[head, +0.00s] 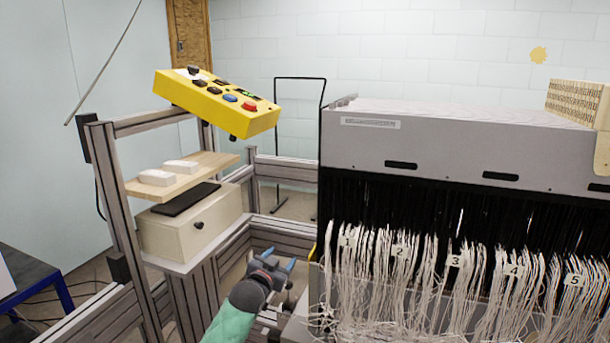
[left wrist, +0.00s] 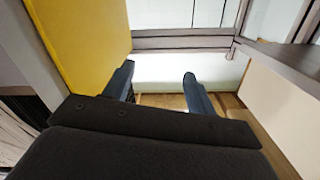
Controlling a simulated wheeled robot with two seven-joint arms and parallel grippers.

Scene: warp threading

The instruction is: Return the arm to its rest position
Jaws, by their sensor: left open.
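My left gripper (head: 280,264) is low in the middle of the head view, left of the big grey machine with the hanging threads. Its blue fingertips are apart and nothing is between them. In the left wrist view the two dark fingers of my left gripper (left wrist: 157,82) are spread with a clear gap, with floor and pale wall behind. My left arm comes up from the bottom edge in a green sleeve. My right gripper is in neither view.
The grey machine (head: 430,140) with bundles of white threads (head: 400,275) fills the right. A metal frame (head: 112,190) on the left carries a yellow button box (head: 215,103), a wooden shelf (head: 205,165) and a beige drawer box (head: 190,228). A yellow panel (left wrist: 80,38) is close in the wrist view.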

